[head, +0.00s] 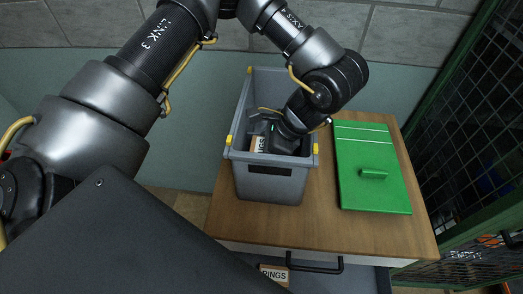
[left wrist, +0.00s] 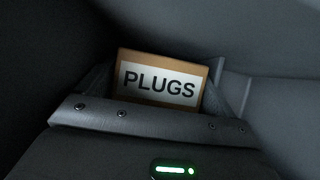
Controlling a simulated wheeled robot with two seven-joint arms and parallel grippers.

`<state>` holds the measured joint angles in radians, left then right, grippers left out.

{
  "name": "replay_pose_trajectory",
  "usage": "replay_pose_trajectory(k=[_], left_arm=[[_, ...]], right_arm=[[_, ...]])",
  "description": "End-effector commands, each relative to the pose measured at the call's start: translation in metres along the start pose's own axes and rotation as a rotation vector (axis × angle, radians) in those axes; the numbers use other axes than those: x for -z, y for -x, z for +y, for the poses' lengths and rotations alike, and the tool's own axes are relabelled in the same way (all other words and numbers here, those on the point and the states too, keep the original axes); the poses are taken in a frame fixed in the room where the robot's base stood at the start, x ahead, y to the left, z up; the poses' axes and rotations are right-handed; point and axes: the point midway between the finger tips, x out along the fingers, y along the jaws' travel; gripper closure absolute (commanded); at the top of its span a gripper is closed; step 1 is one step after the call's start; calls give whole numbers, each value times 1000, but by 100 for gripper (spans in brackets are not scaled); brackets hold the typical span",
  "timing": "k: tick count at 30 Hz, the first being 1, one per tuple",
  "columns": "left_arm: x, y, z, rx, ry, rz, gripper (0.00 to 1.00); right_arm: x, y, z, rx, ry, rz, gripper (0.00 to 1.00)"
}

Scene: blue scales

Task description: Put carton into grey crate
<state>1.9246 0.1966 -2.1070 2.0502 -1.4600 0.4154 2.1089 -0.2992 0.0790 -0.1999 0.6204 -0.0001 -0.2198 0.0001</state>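The grey crate (head: 270,188) stands on the wooden top, with yellow clips on its rim. My left gripper (head: 268,140) reaches down inside it. A brown carton with a white label (head: 258,144) is partly visible in the crate beside the gripper. In the left wrist view the carton (left wrist: 158,82) reads PLUGS and sits slightly tilted between the two fingers, its lower part hidden by the gripper body. The fingers appear spread, with a gap at the carton's right side. My right gripper is not in view.
A green lid-like panel (head: 372,185) with a handle lies right of the crate. Below the wooden top (head: 320,228), an open drawer (head: 335,280) holds another carton labelled RINGS (head: 274,274). A wire mesh cage (head: 478,130) stands at the right, and a wall is behind.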

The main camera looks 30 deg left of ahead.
Motion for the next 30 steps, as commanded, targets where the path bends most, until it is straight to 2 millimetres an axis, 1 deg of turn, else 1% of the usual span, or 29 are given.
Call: replay_pose_trajectory(k=[8, 11, 13, 14, 17, 24, 27, 30], left_arm=[[0, 1, 0, 0, 0, 0, 5], [-4, 6, 0, 0, 0, 0, 5], [-9, 15, 0, 1, 0, 0, 5], [-7, 17, 0, 3, 0, 1, 5], [-5, 35, -1, 6, 2, 2, 5], [-5, 89, -1, 5, 3, 2, 5], [-5, 107, -1, 5, 3, 2, 5], [-6, 120, -1, 3, 3, 0, 5]], right_arm=[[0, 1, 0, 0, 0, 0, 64], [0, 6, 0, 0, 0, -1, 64], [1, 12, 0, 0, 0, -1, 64], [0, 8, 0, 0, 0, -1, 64], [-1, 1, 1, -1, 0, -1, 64], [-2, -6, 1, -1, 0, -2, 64], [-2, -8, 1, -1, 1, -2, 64], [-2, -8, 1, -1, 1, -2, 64]])
